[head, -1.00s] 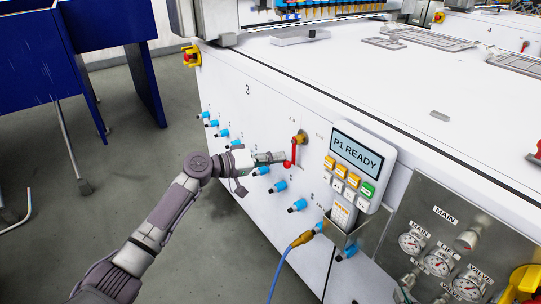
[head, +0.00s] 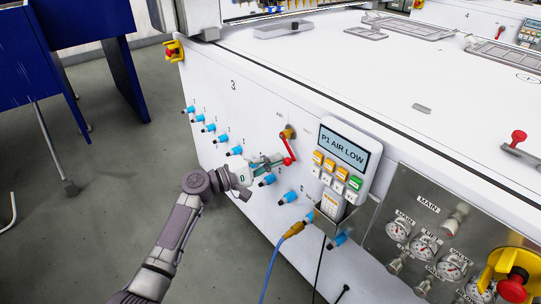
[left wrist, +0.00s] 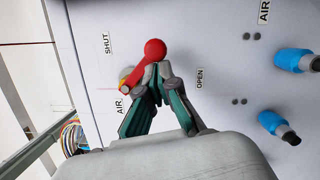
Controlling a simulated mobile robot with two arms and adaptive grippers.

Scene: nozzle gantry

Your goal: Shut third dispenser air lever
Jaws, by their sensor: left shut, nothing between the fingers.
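The red air lever (head: 287,148) with a ball knob is on the white panel marked 3, on a brass-coloured pivot. In the head view it slants down and to the right. In the left wrist view the lever (left wrist: 147,70) points up and right, between the SHUT label (left wrist: 107,43) and the OPEN label (left wrist: 199,78). My left gripper (head: 279,161) is shut and empty, its fingertips against or very near the lever by the knob. The fingertips also show in the left wrist view (left wrist: 161,84); contact is unclear. My right gripper is out of view.
A control box (head: 342,158) reading "P1 AIR LOW" juts out right of the lever. Blue fittings (head: 267,180) run in a slanting row below it. A gauge panel (head: 425,232) is at lower right. Open floor lies left.

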